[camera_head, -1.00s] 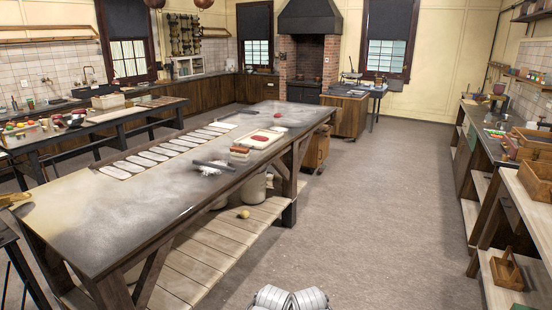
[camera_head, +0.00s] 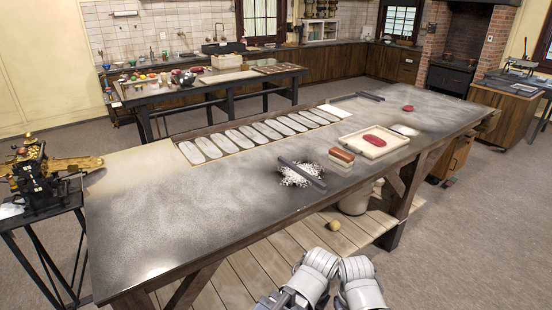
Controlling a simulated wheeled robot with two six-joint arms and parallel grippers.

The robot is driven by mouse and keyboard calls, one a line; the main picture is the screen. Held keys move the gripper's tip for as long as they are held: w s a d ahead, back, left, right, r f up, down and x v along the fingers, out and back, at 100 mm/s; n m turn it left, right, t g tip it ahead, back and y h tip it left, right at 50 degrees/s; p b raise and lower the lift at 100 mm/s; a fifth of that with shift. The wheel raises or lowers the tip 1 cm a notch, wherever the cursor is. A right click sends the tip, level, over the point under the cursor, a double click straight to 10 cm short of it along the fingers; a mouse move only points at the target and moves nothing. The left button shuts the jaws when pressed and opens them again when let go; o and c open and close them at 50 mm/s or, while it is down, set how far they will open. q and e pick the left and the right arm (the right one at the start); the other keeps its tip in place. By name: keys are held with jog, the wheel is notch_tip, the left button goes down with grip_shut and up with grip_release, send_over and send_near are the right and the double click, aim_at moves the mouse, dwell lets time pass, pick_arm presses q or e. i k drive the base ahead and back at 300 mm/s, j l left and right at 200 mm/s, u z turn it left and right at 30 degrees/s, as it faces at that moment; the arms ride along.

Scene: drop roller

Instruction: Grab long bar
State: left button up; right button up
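Two dark bars lie on the long central table (camera_head: 200,225). One bar (camera_head: 302,173) lies slantwise over a patch of white powder or flakes (camera_head: 290,181) near the table's middle. The other bar (camera_head: 369,96) lies near the far edge, just beyond the row of pale oval pieces. I cannot tell which of the two is the long bar. Pale grey rounded parts of my own arms show at the bottom centre, in front of the table. No gripper fingers can be made out, and neither gripper touches a bar.
A tray of pale ovals (camera_head: 255,134) runs along the far edge. Reddish blocks (camera_head: 341,156) and a board with a red item (camera_head: 374,141) sit beside the nearer bar.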

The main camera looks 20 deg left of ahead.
aim_at(308, 177)
jog(key=i+l+u, duration=0.7)
jog(key=i, duration=0.2)
jog(key=l+u, duration=0.2)
jog(key=u, duration=0.15)
jog(key=l+u, duration=0.2)
jog(key=u, duration=0.15)
jog(key=l+u, duration=0.2)
jog(key=u, duration=0.2)
jog(key=k+l+u, duration=0.1)
jog(key=l, duration=0.35)
jog(key=k+l+u, duration=0.15)
jog(key=l, duration=0.3)
jog(key=k+l+u, duration=0.1)
jog(key=l, duration=0.3)
jog(key=k+l+u, duration=0.15)
jog(key=l, duration=0.25)
